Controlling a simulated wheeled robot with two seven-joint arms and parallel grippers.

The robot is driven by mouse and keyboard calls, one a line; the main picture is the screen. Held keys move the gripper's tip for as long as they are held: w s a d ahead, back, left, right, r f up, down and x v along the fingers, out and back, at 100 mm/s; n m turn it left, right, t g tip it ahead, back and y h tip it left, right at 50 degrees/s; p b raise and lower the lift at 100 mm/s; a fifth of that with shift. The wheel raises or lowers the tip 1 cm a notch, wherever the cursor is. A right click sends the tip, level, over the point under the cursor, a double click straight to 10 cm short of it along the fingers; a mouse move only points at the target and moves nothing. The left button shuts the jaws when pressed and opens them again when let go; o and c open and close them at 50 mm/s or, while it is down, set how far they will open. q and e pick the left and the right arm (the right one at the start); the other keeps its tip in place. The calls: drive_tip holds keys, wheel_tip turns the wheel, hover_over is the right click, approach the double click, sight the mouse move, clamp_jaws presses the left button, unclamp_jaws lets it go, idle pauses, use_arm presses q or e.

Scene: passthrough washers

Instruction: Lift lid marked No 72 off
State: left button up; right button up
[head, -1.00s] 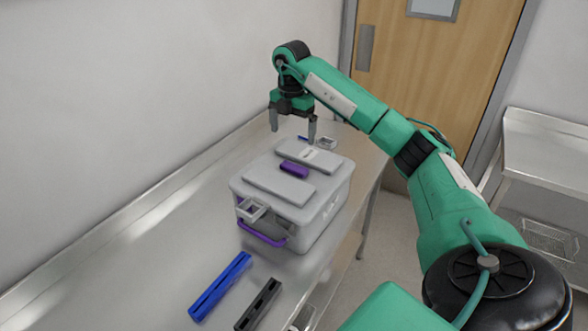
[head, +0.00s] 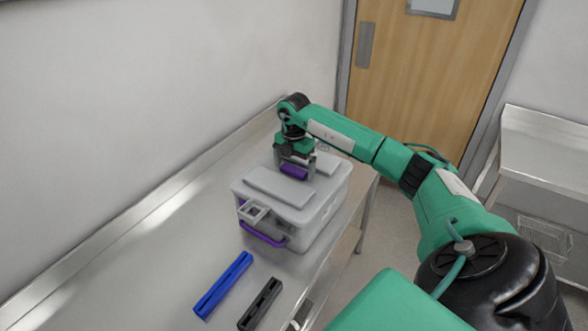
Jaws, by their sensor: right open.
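A grey-white box (head: 318,228) with a lid (head: 280,186) on it stands on the steel bench. The lid has raised flat panels and a purple handle (head: 294,172) in the middle. No number can be read on it at this size. A second purple bar (head: 263,235) shows on the box's near side. My right gripper (head: 295,174) is low over the lid, pointing down, with its open fingers around the purple handle. Whether the fingers touch the handle cannot be told. My left gripper is not in view.
A blue slotted bar (head: 222,284) and a black slotted bar (head: 260,304) lie on the bench (head: 130,262) in front of the box. A small grey square frame (head: 254,213) sits at the box's near corner. The bench is clear to the left, with a wall behind.

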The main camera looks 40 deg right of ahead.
drive_tip(key=shift+f, duration=0.1)
drive_tip(key=c, duration=1.5)
drive_tip(key=shift+o, duration=0.2)
drive_tip(key=shift+w+d+r+b, duration=0.1)
drive_tip(key=shift+r+b, duration=0.25)
drive_tip(key=shift+r, duration=0.4)
wheel_tip(320, 180, up, 12)
drive_tip(key=b, duration=0.4)
wheel_tip(320, 180, up, 6)
drive_tip(key=p, duration=0.1)
hover_over(294, 168)
drive_tip(key=shift+r, duration=0.2)
